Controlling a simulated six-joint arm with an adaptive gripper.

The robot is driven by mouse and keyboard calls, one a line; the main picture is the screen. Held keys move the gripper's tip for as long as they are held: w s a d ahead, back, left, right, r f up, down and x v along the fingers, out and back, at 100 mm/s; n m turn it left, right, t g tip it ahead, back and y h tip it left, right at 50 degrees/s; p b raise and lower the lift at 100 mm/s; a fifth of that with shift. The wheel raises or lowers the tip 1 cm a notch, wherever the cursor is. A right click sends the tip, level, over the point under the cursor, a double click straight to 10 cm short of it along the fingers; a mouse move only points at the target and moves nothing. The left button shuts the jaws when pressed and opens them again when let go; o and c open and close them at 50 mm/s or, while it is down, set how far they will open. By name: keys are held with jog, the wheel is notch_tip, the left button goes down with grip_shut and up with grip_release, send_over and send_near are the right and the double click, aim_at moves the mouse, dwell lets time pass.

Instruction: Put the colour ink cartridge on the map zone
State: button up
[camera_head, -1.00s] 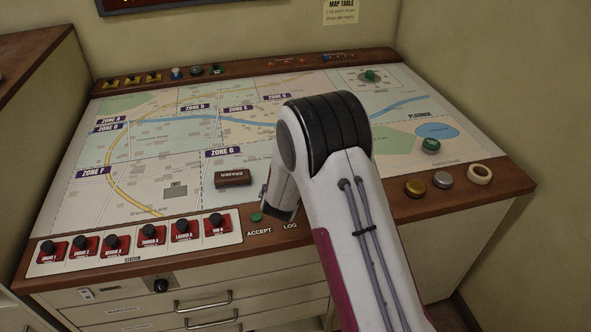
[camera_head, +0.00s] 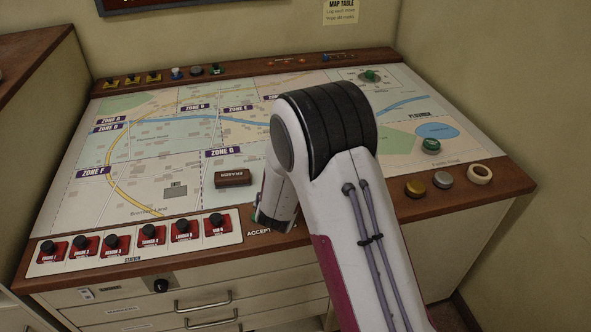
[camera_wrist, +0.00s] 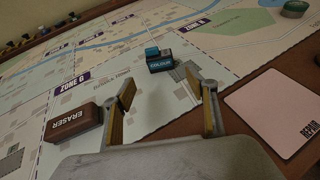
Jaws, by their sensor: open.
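The colour ink cartridge (camera_wrist: 160,61) is a small dark block with a blue top and a "COLOUR" label. In the wrist view it sits on the map table's printed surface (camera_wrist: 150,112), beside a grey printed patch. In the head view I cannot see it; my arm covers part of the map there. My gripper (camera_wrist: 161,88) is open and empty, its two fingers spread apart. The cartridge shows beyond the fingertips, between them in the picture and apart from them. In the head view the fingers are hidden.
A brown eraser (camera_head: 233,178) lies on the map, close to my left finger in the wrist view (camera_wrist: 74,122). A pale pink pad (camera_wrist: 275,110) lies to the right. Black knobs on red plates (camera_head: 150,232) line the front edge. Rolls and round pieces (camera_head: 443,181) stand front right.

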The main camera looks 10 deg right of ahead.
jog(key=s+d+r+m+g+h, duration=0.2)
jog(key=s+d+r+m+g, duration=0.1)
jog(key=s+d+r+m, duration=0.65)
jog(key=s+d+r+m+g+h, duration=0.2)
jog(key=s+d+r+m+g, duration=0.25)
jog(key=s+r+m, duration=0.55)
jog(key=s+a+f+m+y, duration=0.25)
jog(key=s+m, duration=0.35)
jog(key=s, duration=0.9)
jog(key=s+a+r+m+y, duration=0.1)
jog(key=s+a+m+y, duration=0.5)
jog(key=s+a, duration=0.3)
jog(key=shift+a+t+y, duration=0.35)
jog(key=shift+a, duration=1.4)
